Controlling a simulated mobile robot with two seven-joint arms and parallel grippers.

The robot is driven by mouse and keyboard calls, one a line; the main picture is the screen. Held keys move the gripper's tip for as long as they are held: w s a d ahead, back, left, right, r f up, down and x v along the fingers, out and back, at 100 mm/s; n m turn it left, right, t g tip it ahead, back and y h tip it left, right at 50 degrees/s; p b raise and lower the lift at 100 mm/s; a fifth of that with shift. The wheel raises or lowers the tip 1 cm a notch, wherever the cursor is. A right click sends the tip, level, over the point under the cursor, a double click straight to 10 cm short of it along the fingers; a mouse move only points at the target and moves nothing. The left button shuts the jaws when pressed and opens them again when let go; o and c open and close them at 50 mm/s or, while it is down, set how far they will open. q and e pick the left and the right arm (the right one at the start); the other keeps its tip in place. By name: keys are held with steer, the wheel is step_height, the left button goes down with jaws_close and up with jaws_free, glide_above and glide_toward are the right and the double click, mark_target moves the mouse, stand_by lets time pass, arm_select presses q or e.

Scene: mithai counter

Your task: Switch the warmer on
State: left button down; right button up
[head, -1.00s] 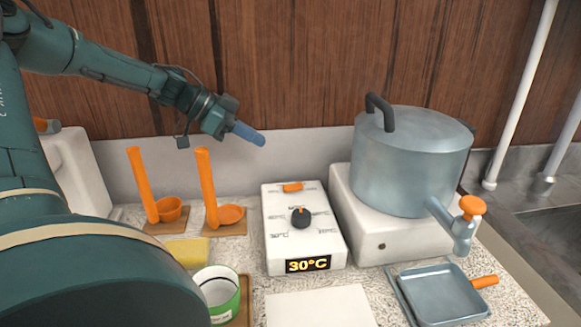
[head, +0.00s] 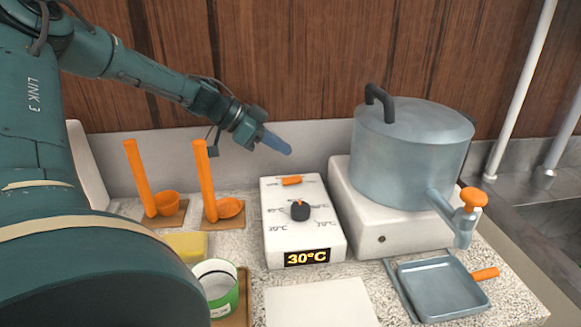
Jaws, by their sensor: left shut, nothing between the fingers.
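The warmer control box (head: 281,242) is white and stands on the counter at the picture's middle. Its display (head: 307,258) is lit and reads 30°C. A black knob (head: 300,210) with an orange mark is on its top, and an orange rocker switch (head: 291,181) sits near its back edge. I cannot tell the switch's position. My left gripper (head: 279,145) is shut and empty, with blue fingertips above and a little behind the switch, apart from the box. My right gripper is not in view.
A steel pot (head: 410,160) with a tap (head: 468,215) stands on a white base (head: 395,238) right of the box. Two orange ladles (head: 205,180) stand at left. A green cup (head: 222,290), yellow sponge (head: 186,245), white board (head: 320,303) and grey pan (head: 440,288) lie in front.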

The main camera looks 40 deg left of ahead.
mark_target(291, 176)
arm_select(q)
steer(key=f, duration=0.1)
steer(key=w+d+f, duration=0.1)
steer(key=f, duration=0.1)
steer(key=w+f, duration=0.1)
steer(key=shift+d+f+b, duration=0.25)
steer(key=shift+f+b, duration=0.05)
steer(key=shift+f, duration=0.4)
steer(key=shift+d+f, duration=0.1)
steer(key=shift+f, duration=0.15)
steer(key=shift+w+d+f, duration=0.1)
steer(key=shift+w+f, duration=0.05)
steer(key=shift+w, duration=0.1)
steer(key=shift+s, duration=0.15)
